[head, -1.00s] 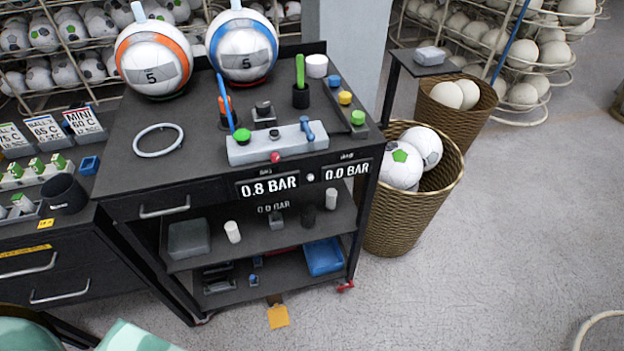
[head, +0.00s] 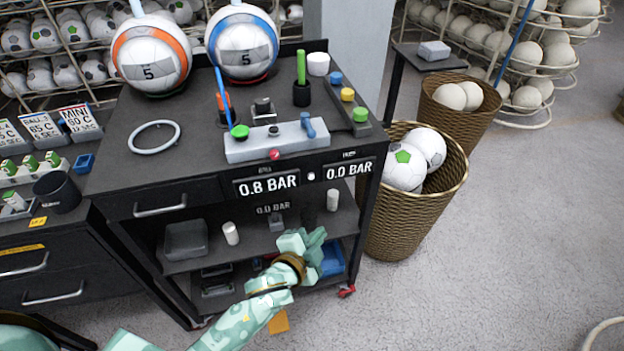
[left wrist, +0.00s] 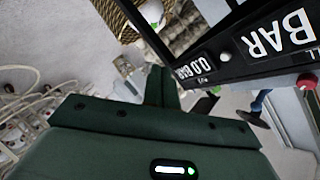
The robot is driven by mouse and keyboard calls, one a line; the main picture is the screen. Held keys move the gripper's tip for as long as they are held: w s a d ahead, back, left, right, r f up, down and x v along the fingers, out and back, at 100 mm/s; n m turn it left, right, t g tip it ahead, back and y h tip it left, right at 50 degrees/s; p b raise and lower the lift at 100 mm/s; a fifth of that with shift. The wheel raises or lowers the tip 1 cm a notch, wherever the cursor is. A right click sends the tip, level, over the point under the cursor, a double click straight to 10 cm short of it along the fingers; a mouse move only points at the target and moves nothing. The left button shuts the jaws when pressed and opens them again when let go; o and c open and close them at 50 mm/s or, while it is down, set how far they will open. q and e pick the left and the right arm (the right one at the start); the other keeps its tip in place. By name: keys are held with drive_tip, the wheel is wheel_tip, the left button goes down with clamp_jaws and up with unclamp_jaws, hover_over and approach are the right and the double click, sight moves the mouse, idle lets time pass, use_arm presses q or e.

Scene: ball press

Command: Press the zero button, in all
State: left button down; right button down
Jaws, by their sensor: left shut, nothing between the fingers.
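The dark cart's front edge carries two displays, "0.8 BAR" (head: 267,185) and "0.0 BAR" (head: 349,168). A small round white button (head: 311,177) sits between them; it also shows in the left wrist view (left wrist: 226,56). A red button (head: 274,154) is on the front of the grey pump block (head: 285,139); it shows in the left wrist view too (left wrist: 307,82). I cannot read which is the zero button. My left gripper (head: 316,240) is shut and empty, in front of the cart and below the displays, touching neither button. My right gripper is not in view.
Two balls (head: 243,50) stand at the back of the cart top, with a white ring (head: 154,136) at its left. The open shelf (head: 210,255) below holds small items. A wicker basket of balls (head: 400,222) stands close on the right.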

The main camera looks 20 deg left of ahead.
sight(311, 176)
use_arm(q)
drive_tip(key=shift+m+t, duration=0.3)
drive_tip(key=shift+t, duration=0.3)
drive_tip(key=r, duration=0.1)
drive_tip(key=w+r, duration=0.1)
drive_tip(key=r, duration=0.3)
drive_tip(key=shift+w+d, duration=0.15)
drive_tip(key=shift+d, duration=0.1)
drive_tip(key=w+a+b, duration=0.1)
drive_tip(key=w+a, duration=0.4)
drive_tip(key=w, duration=0.2)
drive_tip(key=shift+w, duration=0.15)
idle(0.6)
drive_tip(key=shift+w, duration=0.1)
idle(0.7)
drive_tip(key=shift+w+a, duration=0.2)
drive_tip(key=shift+w, duration=0.05)
